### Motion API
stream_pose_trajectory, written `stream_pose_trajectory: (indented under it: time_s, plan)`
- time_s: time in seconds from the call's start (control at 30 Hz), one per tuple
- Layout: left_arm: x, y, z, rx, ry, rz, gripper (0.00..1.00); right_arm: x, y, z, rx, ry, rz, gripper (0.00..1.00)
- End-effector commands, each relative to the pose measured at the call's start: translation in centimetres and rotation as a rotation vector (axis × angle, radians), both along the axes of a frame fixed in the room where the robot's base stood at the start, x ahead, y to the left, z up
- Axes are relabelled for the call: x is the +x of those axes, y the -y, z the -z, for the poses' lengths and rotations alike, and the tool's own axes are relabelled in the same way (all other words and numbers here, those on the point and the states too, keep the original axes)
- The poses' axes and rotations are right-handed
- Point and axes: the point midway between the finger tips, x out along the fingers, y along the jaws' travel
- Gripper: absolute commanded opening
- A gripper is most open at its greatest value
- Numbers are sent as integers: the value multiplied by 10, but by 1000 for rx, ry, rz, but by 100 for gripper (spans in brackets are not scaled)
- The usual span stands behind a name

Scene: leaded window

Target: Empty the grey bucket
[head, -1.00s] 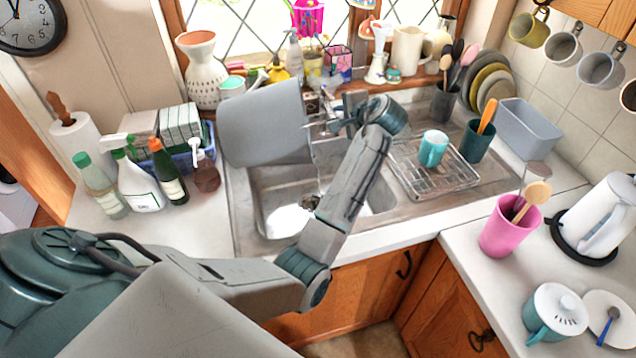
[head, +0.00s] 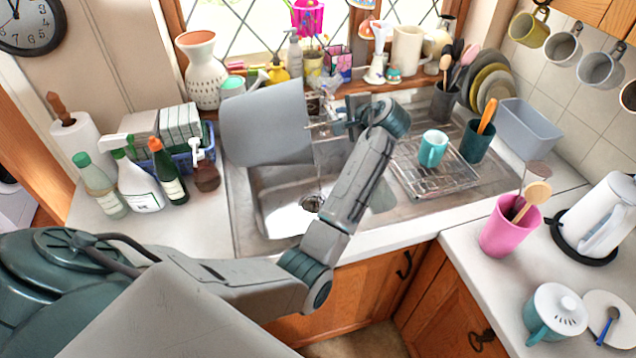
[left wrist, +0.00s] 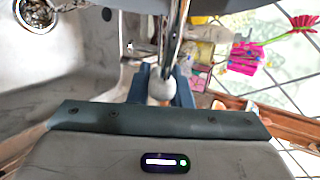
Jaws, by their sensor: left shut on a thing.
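The grey bucket (head: 264,125) is tipped over the left sink basin (head: 262,185), its smooth side facing the head camera. Its inside and mouth are hidden, so I cannot tell what it holds. My left gripper (head: 330,124) is shut at the bucket's right edge, above the back of the sink. A bright white patch (head: 290,221) lies on the basin floor beside the drain (head: 312,203). My right gripper is not in view.
A wire rack with a teal mug (head: 433,148) stands right of the basin. A grey-blue tub (head: 530,128) is at the back right. Spray and soap bottles (head: 138,185) crowd the left counter. A white vase (head: 203,70) stands behind, near the window.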

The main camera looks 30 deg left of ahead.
Motion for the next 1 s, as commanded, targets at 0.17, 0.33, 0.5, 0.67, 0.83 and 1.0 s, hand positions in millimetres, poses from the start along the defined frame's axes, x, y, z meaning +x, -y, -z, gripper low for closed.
stream_pose_trajectory:
  time_s: [0.17, 0.33, 0.5, 0.67, 0.83, 1.0]
  plan:
    - [0, 1, 0, 7, -4, 0, 0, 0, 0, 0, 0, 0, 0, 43]
    - [1, 1, 1, 11, -7, 0, 0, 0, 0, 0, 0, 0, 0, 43]
    - [1, 2, 3, 15, -11, 0, 0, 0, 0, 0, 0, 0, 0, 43]
    - [1, 2, 4, 20, -14, 0, 0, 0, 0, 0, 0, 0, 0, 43]
    - [3, 3, 6, 31, -24, 0, 0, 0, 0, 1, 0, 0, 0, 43]
    - [5, 3, 10, 48, -37, -2, 0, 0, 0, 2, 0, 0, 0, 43]
